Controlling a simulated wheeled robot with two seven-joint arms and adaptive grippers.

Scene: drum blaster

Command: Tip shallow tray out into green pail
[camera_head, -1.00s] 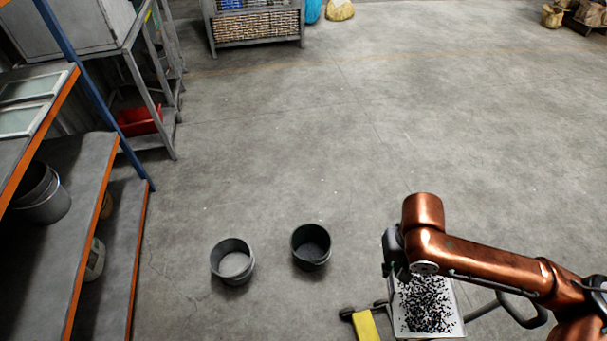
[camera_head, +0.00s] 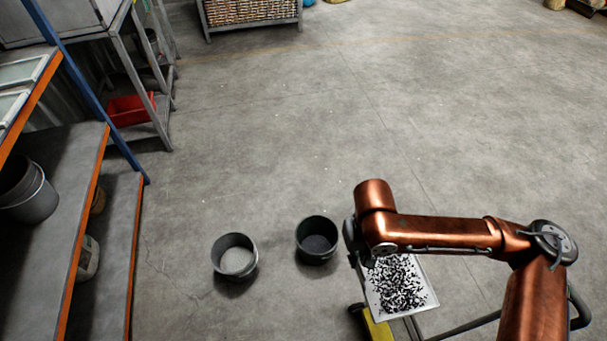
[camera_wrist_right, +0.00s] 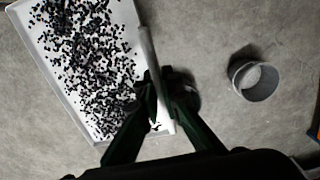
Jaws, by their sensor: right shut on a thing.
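The shallow tray (camera_head: 432,296) is white and holds a scatter of small black bits. My right gripper (camera_head: 364,256) is shut on the tray's edge nearest the pails; the arm partly hides the grip. The wrist view shows the fingers (camera_wrist_right: 160,98) at the tray's rim (camera_wrist_right: 48,75). The tray looks roughly level, with bits spread over it. My left gripper is out of view.
A cart with a yellow part (camera_head: 378,328) and a dark handle stands under and beside the tray. Shelving with orange edges (camera_head: 88,215) fills the left side, with a bucket (camera_head: 28,192) on it. The floor beyond the pails is clear.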

